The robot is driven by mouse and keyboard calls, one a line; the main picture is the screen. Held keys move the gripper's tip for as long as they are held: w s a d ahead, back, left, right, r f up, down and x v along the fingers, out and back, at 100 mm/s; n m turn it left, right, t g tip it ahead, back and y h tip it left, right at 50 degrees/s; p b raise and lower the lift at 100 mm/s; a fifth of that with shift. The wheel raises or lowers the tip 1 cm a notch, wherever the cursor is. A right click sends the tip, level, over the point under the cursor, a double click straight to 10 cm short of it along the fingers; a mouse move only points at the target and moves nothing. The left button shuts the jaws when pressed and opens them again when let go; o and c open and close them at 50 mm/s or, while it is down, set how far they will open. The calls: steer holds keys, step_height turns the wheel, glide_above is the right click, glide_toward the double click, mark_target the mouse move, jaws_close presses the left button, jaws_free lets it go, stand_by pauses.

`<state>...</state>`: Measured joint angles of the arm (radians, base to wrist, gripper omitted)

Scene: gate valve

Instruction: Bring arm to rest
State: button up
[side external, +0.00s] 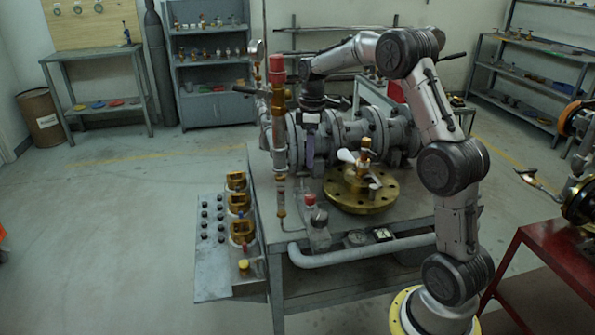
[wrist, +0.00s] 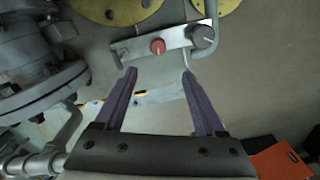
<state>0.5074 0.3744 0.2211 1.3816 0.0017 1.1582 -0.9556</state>
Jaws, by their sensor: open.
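My gripper (side external: 311,152) hangs pointing down above the workbench (side external: 415,212), in front of the grey flanged pipe valve (side external: 340,130). In the wrist view its two purple fingers (wrist: 159,80) are spread apart, with nothing between them. A brass flange (side external: 362,195) with a small brass valve (side external: 366,158) and a white lever stands on the bench, to the right of my gripper. The brass flange's edge also shows at the top of the wrist view (wrist: 130,10).
A red-topped pipe column (side external: 277,95) stands close left of my gripper. A red knob (side external: 310,198) on a grey fitting sits near the bench front, and the red knob also shows beyond my fingertips (wrist: 157,46). A side panel (side external: 215,255) holds brass valves. Open floor lies left.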

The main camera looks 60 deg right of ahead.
steer(key=s+a+r+m+t, duration=0.1)
steer(key=s+a+r, duration=0.4)
steer(key=a, duration=0.2)
steer(key=s+a+r+m+t, duration=0.1)
steer(key=s+a+r+t, duration=0.1)
steer(key=s+a+r, duration=0.45)
steer(key=s+a+f+m+t, duration=0.2)
steer(key=s+a+f+m, duration=0.1)
steer(key=s+a, duration=0.6)
steer(key=s+f, duration=0.1)
steer(key=s, duration=0.3)
steer(key=shift+s+a+f+t, duration=0.15)
steer(key=shift+s+a+t, duration=0.1)
steer(key=shift+s+t, duration=0.05)
stand_by(2.9)
